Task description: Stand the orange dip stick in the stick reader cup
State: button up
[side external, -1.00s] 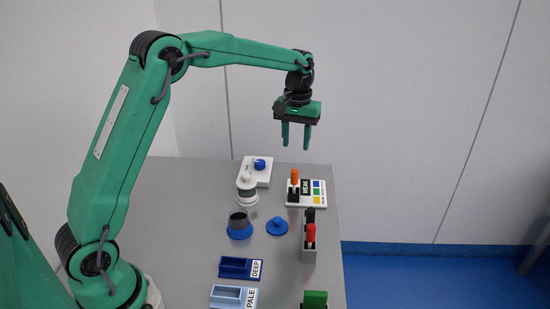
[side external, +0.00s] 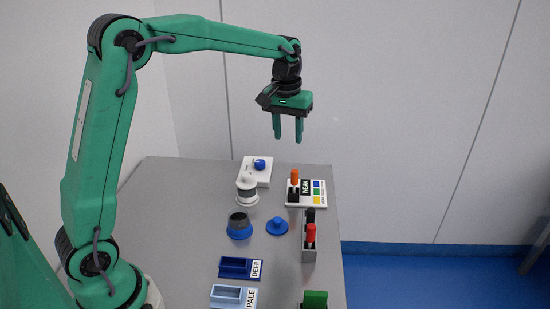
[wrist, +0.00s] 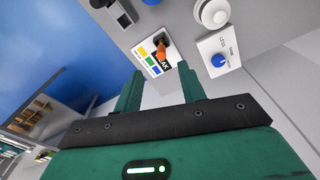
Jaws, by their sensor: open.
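The orange dip stick (side external: 295,174) stands upright in a black cup (side external: 293,194) on a white reader board (side external: 320,200) with a WEAK label and coloured squares. In the wrist view the orange stick (wrist: 161,52) shows over the black cup, beyond my fingertips. My gripper (side external: 288,140) is open and empty, raised above the table and clear of the stick; its fingers also show in the wrist view (wrist: 160,76). The bottom of the stick is hidden inside the cup.
A white box with a blue knob (side external: 260,165) and a white round piece (side external: 247,190) stand left of the board.

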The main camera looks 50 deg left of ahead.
jog(key=s+d+r+m+t, duration=0.1)
jog(key=s+r, duration=0.2)
jog(key=s, duration=0.3)
jog(key=s+d+r+m+t, duration=0.1)
jog(key=s+r, duration=0.2)
jog(key=s, duration=0.4)
jog(key=s+d+f+m+t, duration=0.2)
jog(key=s+f+m, duration=0.1)
jog(key=s, duration=1)
jog(key=shift+s+f+t, duration=0.35)
jog(key=shift+f+t, duration=0.05)
jog(key=shift+f, duration=0.2)
